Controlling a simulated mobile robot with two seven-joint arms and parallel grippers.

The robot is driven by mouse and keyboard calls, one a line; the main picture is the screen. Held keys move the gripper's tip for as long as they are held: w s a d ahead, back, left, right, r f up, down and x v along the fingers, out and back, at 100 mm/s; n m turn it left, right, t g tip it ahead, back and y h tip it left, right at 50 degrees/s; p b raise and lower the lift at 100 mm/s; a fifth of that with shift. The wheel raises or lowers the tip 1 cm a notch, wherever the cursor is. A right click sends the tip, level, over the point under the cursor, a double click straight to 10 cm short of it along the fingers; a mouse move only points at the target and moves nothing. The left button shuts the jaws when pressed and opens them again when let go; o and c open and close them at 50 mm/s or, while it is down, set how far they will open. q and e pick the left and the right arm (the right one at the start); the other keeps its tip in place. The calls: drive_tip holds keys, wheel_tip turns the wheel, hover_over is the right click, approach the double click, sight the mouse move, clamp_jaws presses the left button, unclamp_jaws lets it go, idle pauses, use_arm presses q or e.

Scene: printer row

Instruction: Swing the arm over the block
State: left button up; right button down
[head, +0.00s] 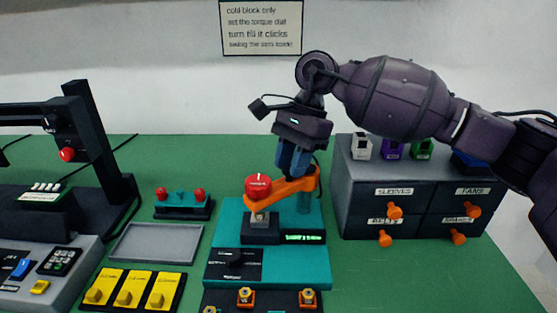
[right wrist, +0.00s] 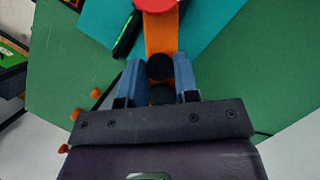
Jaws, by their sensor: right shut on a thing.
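The orange swing arm (head: 285,190) stands on a teal base (head: 305,260), pivoting near a teal post (head: 304,203). It carries a red dial (head: 258,185) at its left end. Just below the dial in the head view is a small metallic block (head: 260,218) on a dark mount; the gap between them is hard to judge. My right gripper (head: 293,174) points down with its blue fingers at the arm, shut on it. In the right wrist view the fingers (right wrist: 158,68) flank a black round part on the orange arm (right wrist: 160,35). My left gripper is out of view.
A grey drawer unit (head: 415,185) with orange knobs stands right of the base. Left are an empty grey tray (head: 155,243), a teal holder with red knobs (head: 183,204), yellow switches (head: 132,288) and a black printer frame (head: 95,140). The green table is clear at front right.

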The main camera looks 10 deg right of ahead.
idle(0.4)
drive_tip(key=c, duration=0.9)
unclamp_jaws()
drive_tip(key=shift+o, duration=0.2)
drive_tip(key=shift+d+r, duration=0.1)
drive_tip(key=shift+r, duration=0.05)
drive_tip(key=v, duration=1)
drive_tip(key=shift+d+r+p, duration=0.15)
drive_tip(key=shift+r+p, duration=0.05)
drive_tip(key=shift+p, duration=0.2)
drive_tip(key=shift+r, duration=0.1)
